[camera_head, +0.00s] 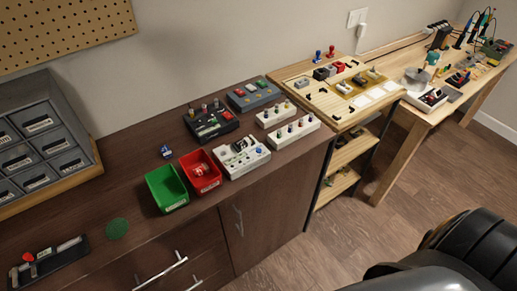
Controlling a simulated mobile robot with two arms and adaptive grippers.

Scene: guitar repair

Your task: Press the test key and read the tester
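A black device (48,262) with a red knob and a pale strip lies at the bottom left of the brown cabinet top. A white panel box (241,157) with a dark part and a blue knob stands beside the red bin. A black box (211,124) with several knobs and coloured parts stands behind it. I cannot tell which of these is the tester or where the test key is. No display reading is legible. Neither of my grippers is in view.
A green bin (166,188) is empty; a red bin (201,172) holds something small. A green disc (117,228) and small blue part (166,152) lie nearby. Drawers (44,150) stand left. Wooden benches (384,81) continue right. A large black rounded thing fills the lower right.

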